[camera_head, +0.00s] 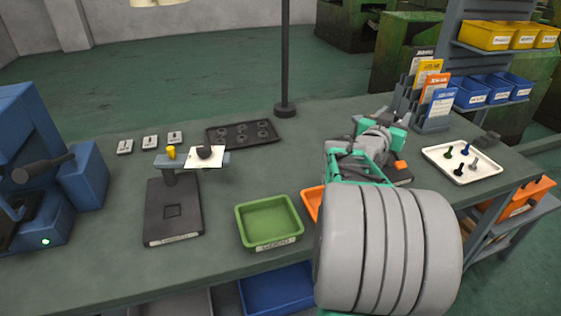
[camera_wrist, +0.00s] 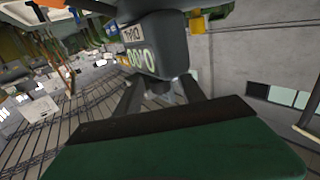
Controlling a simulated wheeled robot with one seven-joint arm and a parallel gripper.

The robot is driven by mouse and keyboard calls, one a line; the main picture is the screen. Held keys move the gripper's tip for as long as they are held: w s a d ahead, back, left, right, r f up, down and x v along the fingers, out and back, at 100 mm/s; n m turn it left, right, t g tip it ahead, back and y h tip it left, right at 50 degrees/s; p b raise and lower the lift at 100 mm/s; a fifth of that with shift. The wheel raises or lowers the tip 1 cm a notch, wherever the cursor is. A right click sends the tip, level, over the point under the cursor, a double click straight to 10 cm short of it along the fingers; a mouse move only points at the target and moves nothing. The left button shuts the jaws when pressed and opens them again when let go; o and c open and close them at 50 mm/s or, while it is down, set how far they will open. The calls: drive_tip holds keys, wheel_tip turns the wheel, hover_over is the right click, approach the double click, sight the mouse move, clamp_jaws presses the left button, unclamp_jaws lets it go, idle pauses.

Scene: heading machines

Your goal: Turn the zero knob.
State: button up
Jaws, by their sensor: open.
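In the wrist view, a dark grey box (camera_wrist: 152,45) with a small label and a digit display fills the upper middle, close to my gripper (camera_wrist: 158,86). The two fingers are open and reach toward its underside. A small dark piece (camera_wrist: 158,87) shows between them; I cannot tell whether it is the zero knob, nor whether the fingers touch it. In the head view, my arm hides much of the right bench. Teal and grey parts (camera_head: 375,145) show beyond it, and the fingertips cannot be made out.
A stand (camera_head: 173,215) with a yellow piece (camera_head: 171,153) and a white card (camera_head: 205,158) is left of centre. A green bin (camera_head: 268,220), a dark tray (camera_head: 243,133) and a white tray (camera_head: 462,163) stand on the bench. Shelves with bins rise at the back right.

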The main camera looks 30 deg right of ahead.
drive_tip(key=t+p, duration=0.1)
drive_tip(key=r+n+y+p, duration=0.1)
drive_tip(key=shift+s+d+t+p, duration=0.1)
drive_tip(key=shift+s+t+p, duration=0.1)
drive_tip(key=shift+t+p, duration=0.15)
drive_tip(key=w+a+f+n+y, duration=0.1)
drive_tip(key=a+f+n+y, duration=0.1)
drive_tip(key=a, duration=0.9)
drive_tip(key=w+a+f+n+y+p, duration=0.1)
drive_tip(key=a+f+n+y, duration=0.2)
drive_tip(key=a+y, duration=0.3)
drive_tip(key=w+a+f+n+g+y+p, duration=0.1)
drive_tip(key=a+f, duration=0.4)
drive_tip(key=a, duration=1.1)
drive_tip(key=shift+w+a+n+y, duration=0.1)
drive_tip(key=shift+n+y, duration=0.25)
drive_tip(key=shift+y, duration=0.35)
drive_tip(key=shift+w+a+n+y, duration=0.1)
drive_tip(key=shift+n+y, duration=0.25)
drive_tip(key=shift+y, duration=0.35)
drive_tip(key=shift+a, duration=0.2)
